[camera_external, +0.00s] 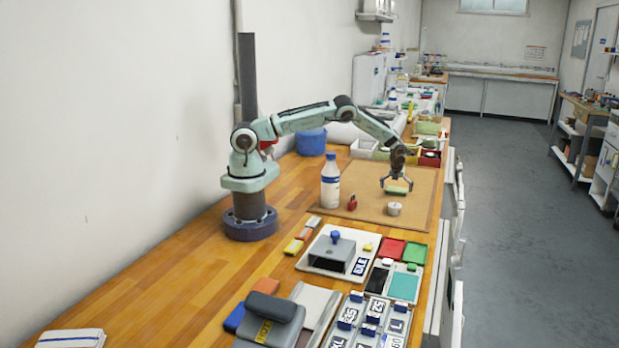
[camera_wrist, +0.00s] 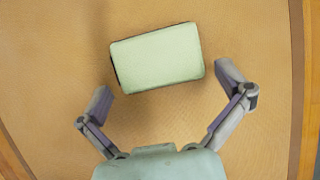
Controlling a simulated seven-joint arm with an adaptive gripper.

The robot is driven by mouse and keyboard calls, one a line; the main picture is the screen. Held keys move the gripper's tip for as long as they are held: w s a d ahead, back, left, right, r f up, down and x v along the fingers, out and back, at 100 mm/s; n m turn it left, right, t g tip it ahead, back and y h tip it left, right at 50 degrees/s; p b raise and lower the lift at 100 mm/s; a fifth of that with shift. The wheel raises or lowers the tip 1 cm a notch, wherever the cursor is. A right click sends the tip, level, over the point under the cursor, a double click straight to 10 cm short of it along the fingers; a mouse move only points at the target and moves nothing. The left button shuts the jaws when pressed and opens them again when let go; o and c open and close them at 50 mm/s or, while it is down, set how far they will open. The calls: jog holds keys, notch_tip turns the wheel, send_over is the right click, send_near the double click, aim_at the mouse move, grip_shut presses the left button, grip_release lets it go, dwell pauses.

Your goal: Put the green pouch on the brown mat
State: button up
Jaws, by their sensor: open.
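The green pouch (camera_external: 397,190) is a pale green, rounded box shape. It lies on the brown mat (camera_external: 368,182), toward its right side, directly below my gripper. In the wrist view the pouch (camera_wrist: 158,57) is slightly tilted in the picture, with a dark edge on its left side, and the tan mat (camera_wrist: 55,60) surrounds it. My gripper (camera_external: 396,183) is open above the pouch; in the wrist view its two fingers (camera_wrist: 164,81) are spread to either side of the pouch's near part, apart from it. I cannot tell the exact height gap.
A white bottle (camera_external: 330,182), a small red padlock-like item (camera_external: 352,203) and a small white round container (camera_external: 394,209) stand on the mat. Nearer are a white tray (camera_external: 318,262) with a grey block and small coloured trays (camera_external: 391,247). Bins stand behind the mat.

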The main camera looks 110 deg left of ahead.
jog(key=v, duration=1.2)
jog(key=shift+d+r, duration=0.1)
jog(key=s+d+r+n+h, duration=0.1)
jog(key=s+d+r+n, duration=0.25)
jog(key=d, duration=0.45)
jog(key=s+d+r+n+h, duration=0.25)
jog(key=d+r+n, duration=0.2)
jog(key=d, duration=0.35)
jog(key=s+d+r+n, duration=0.3)
jog(key=d+r+n, duration=0.15)
jog(key=d, duration=0.35)
jog(key=s+d+n, duration=0.3)
jog(key=s+d, duration=0.2)
jog(key=s, duration=0.3)
jog(key=s+d+n, duration=0.3)
jog(key=s+d, duration=0.2)
jog(key=s, duration=0.3)
jog(key=shift+s+n, duration=0.2)
jog(key=shift+n, duration=0.15)
